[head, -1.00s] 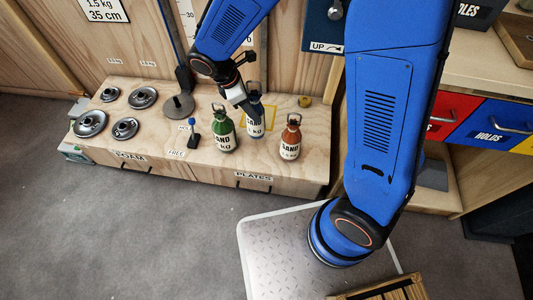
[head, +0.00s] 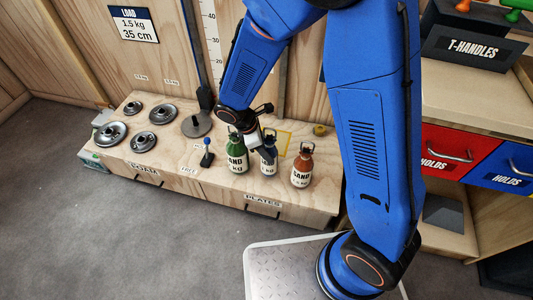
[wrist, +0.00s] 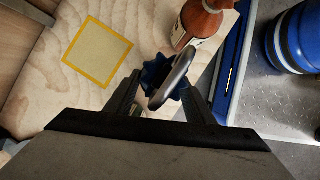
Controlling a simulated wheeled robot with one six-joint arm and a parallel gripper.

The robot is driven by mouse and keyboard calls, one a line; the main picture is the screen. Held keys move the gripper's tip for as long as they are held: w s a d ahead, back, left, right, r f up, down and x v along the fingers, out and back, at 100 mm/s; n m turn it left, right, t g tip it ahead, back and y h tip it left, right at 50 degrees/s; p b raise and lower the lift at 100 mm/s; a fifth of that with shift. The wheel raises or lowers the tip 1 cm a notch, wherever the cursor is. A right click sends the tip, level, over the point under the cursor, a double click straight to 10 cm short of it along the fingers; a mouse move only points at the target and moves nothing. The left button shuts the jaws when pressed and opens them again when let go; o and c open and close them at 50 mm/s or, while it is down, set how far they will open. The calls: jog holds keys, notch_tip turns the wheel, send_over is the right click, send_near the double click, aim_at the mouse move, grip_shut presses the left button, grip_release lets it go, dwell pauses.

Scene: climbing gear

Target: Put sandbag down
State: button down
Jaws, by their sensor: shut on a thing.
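My gripper (head: 262,133) is shut on the top of a blue sandbag (head: 268,158), shaped like a bottle with a "SAND" label. The sandbag hangs upright between a green sandbag (head: 236,155) and an orange one (head: 302,168). Its base looks level with theirs; I cannot tell whether it touches the wood. In the wrist view, a grey ring handle and blue top (wrist: 160,82) sit between my fingers; the body below is hidden. A yellow-outlined square (wrist: 97,52) on the wooden top is empty, and it shows behind the sandbag in the head view (head: 285,140).
The wooden platform (head: 190,172) also holds several grey plates (head: 110,133) at left, a small blue-topped peg (head: 207,155) and a yellow knob (head: 319,130). The orange sandbag (wrist: 200,22) is close beside my gripper in the wrist view.

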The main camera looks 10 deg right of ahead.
jog(key=shift+f, duration=1.2)
jog(key=c, duration=0.8)
grip_release()
jog(key=shift+c, duration=0.2)
jog(key=v, duration=1.2)
